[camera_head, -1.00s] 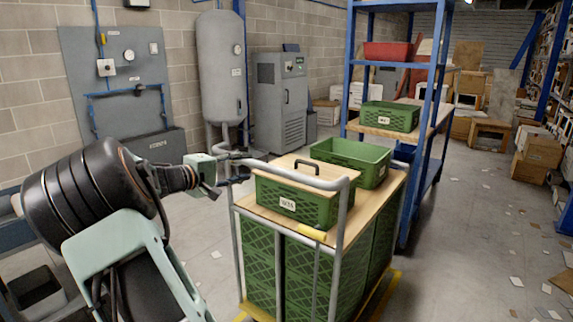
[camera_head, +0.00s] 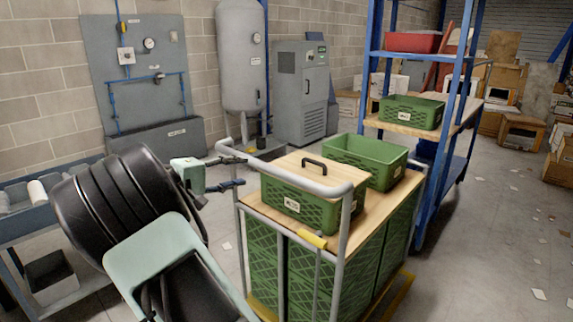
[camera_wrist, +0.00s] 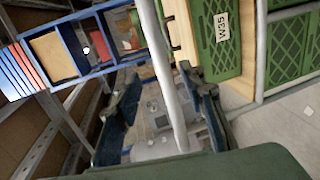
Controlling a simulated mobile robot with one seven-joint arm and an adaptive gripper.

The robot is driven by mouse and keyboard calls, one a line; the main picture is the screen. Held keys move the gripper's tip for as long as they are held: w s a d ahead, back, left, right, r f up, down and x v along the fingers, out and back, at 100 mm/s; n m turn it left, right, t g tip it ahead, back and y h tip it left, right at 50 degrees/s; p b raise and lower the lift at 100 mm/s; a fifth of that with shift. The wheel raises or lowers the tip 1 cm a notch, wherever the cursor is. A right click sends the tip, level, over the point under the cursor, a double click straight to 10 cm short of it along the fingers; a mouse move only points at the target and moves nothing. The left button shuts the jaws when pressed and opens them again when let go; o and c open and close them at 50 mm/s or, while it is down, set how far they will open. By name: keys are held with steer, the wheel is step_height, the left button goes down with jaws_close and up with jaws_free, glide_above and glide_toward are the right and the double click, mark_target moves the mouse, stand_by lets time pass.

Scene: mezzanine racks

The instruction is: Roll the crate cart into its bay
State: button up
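The crate cart (camera_head: 343,217) stands in front of me at centre right in the head view, with a grey tube frame, wooden top and yellow base. Green crates fill its lower part. On top are a lidded green crate (camera_head: 310,207) with a black handle and an open green crate (camera_head: 378,170). My gripper (camera_head: 243,172) is at the left end of the cart's grey handle rail. In the wrist view my gripper (camera_wrist: 160,112) is open, and the grey rail (camera_wrist: 172,80) runs between its fingers with gaps visible. I cannot make out a marked bay.
A blue rack (camera_head: 433,160) with a green crate and red bin stands just right of and behind the cart. A grey tank (camera_head: 240,70) and cabinet (camera_head: 300,90) line the back wall. A blue bench (camera_head: 50,215) is at left. Floor at right is open, with scattered scraps.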

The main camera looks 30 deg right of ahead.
mark_target(261, 167)
steer(key=x, duration=1)
steer(key=shift+w+d+f, duration=0.1)
steer(key=shift+d, duration=0.15)
jaws_close()
